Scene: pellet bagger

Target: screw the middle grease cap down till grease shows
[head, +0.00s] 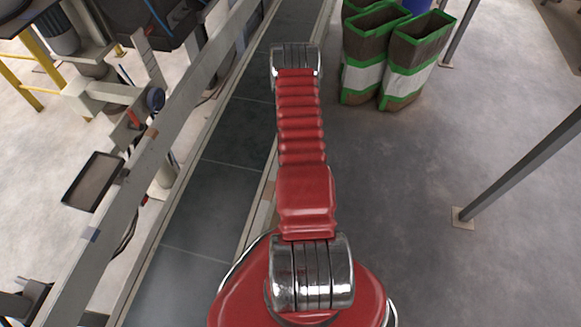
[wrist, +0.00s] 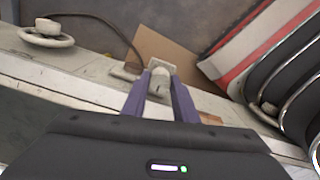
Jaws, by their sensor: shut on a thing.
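In the wrist view, my gripper (wrist: 158,92) has two purple fingers that reach up the picture, shut on a small pale piece that looks like a grease cap (wrist: 161,68). The fingers hide part of its sides. I cannot tell from this view whether it is the middle one, and no grease shows around it. In the head view my gripper and the cap are out of sight; only my red arm shows there.
In the wrist view, a pale handwheel (wrist: 46,40) stands at upper left beside a dark cable, and dark ribbed curves (wrist: 285,85) at right. In the head view, a dark conveyor belt (head: 212,190) runs left of my arm; green-edged sacks (head: 412,60) stand on the right.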

